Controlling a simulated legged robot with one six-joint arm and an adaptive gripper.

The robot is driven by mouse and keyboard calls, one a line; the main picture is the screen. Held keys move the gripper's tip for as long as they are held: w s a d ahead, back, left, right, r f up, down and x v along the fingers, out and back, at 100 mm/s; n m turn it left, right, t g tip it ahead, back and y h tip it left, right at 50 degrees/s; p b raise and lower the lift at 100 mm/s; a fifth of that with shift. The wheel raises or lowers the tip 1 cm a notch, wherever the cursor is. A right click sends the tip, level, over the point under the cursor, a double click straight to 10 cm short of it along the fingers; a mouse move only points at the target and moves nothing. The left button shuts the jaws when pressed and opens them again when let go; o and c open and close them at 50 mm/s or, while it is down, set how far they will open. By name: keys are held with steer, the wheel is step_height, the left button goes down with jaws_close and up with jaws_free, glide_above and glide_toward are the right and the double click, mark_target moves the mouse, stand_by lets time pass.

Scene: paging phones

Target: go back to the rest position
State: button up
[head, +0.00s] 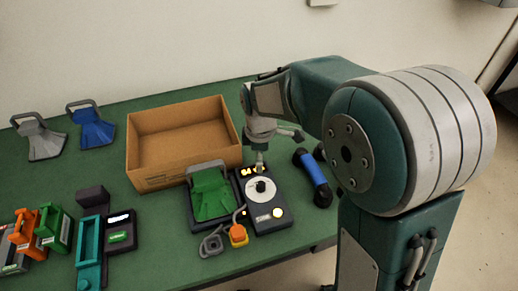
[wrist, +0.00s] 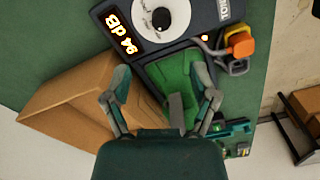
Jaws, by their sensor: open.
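My gripper (head: 274,150) is open and empty above the green table, over the back part of a dark box with a round dial (head: 258,202). In the wrist view, its two fingers (wrist: 161,92) are spread apart over a green-panelled device (wrist: 174,78), with nothing between them. The dial box (wrist: 160,20) also shows in the wrist view with a lit display reading 94 dB. In the head view, the green-panelled device (head: 211,194) stands left of the dial box. My arm comes in from the right and hides part of the table behind it.
An open cardboard box (head: 150,181) stands behind the green-panelled device. A blue and black cylinder (head: 314,180) lies right of the dial box. Grey (head: 40,142) and blue (head: 92,131) horn-shaped pieces stand far left, with teal (head: 89,252) and orange (head: 24,231) items nearer.

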steer(key=s+d+r+m+t, duration=0.2)
steer(key=s+d+r+m, duration=0.4)
steer(key=s+m, duration=0.2)
steer(key=s+d+r+m+t, duration=0.3)
steer(key=s+d+r+m, duration=0.3)
steer(key=s, duration=0.5)
steer(key=r+m, duration=0.1)
steer(key=m, duration=0.1)
steer(key=shift+s+d+m+t, duration=0.15)
steer(key=shift+d+m+t, duration=0.15)
steer(key=shift+d+m, duration=0.1)
stand_by(1.0)
